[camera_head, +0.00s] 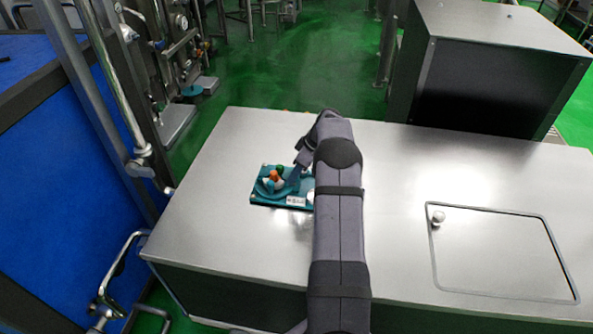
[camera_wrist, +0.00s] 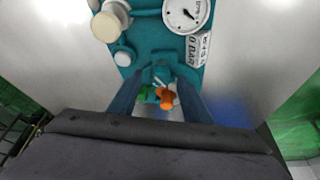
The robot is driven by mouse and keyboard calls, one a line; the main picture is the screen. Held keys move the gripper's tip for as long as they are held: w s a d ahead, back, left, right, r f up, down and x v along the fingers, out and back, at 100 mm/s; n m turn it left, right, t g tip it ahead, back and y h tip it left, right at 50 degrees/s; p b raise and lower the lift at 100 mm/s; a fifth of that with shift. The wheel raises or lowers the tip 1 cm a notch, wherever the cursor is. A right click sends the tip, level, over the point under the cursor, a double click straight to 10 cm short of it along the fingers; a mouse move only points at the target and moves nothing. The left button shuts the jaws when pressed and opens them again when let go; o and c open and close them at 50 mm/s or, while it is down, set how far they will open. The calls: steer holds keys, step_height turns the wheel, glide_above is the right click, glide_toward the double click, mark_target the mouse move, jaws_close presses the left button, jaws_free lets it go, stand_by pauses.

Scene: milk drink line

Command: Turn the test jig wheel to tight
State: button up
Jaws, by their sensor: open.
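The teal test jig (camera_head: 254,200) lies on the steel bench, left of my arm in the head view. A round teal part that looks like its wheel (camera_head: 261,188) sits at its left side, with an orange knob (camera_head: 275,175) and a green knob (camera_head: 280,168) close by. My gripper (camera_wrist: 159,84) is open over the jig. In the wrist view its two blue fingers stand either side of the orange knob (camera_wrist: 166,98) and green knob (camera_wrist: 147,92). I cannot tell whether the fingers touch the wheel. My gripper body hides the near part of the jig there.
The jig carries a dial gauge (camera_wrist: 188,14), a white label (camera_wrist: 200,46) and a cream round cap (camera_wrist: 106,27). The steel bench (camera_head: 220,235) is clear around the jig. A hatch with a round knob (camera_head: 438,217) lies at right. Metal pipes (camera_head: 118,95) stand at left.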

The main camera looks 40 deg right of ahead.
steer(key=c, duration=1)
steer(key=shift+c, duration=0.2)
